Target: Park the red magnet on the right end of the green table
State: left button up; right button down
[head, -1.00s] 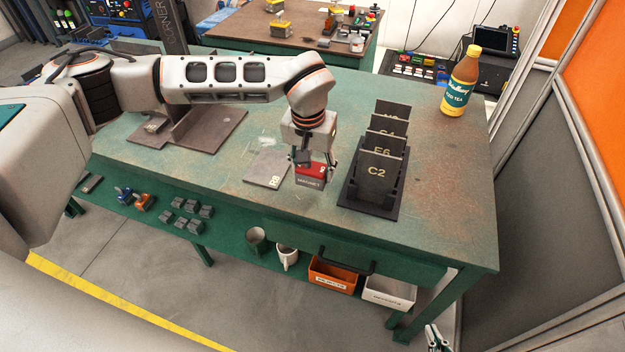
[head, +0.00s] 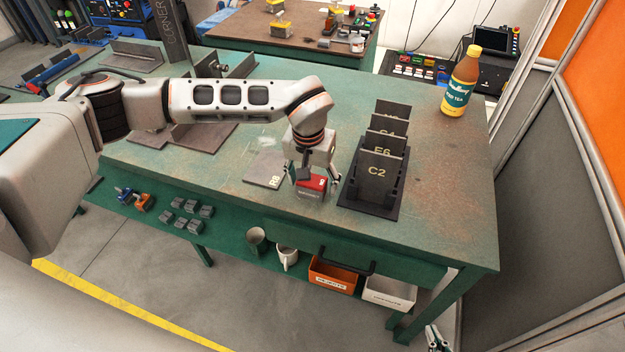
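The red magnet (head: 313,183), with a red top and a grey labelled lower part, is near the front edge of the green table (head: 400,232), left of the plate rack. My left gripper (head: 312,181) points down over it, with one finger on each side, and is shut on it. I cannot tell whether the magnet touches the tabletop. The table's right end has bare space in front of the bottle and right of the rack. My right gripper (head: 437,338) shows only as a small part at the bottom edge, so its opening is unclear.
A black rack (head: 368,206) holds upright labelled plates, the front one marked C2. A tea bottle (head: 460,82) stands at the back right corner. A flat plate marked R8 (head: 264,169) lies left of the magnet. Bins and cups sit on the shelf below.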

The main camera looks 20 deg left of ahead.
aim_at(310, 183)
pick_arm(q)
notch_tip(310, 183, up, 12)
jog(key=s, duration=0.1)
jog(key=shift+s, duration=0.3)
dwell(0.3)
dwell(0.4)
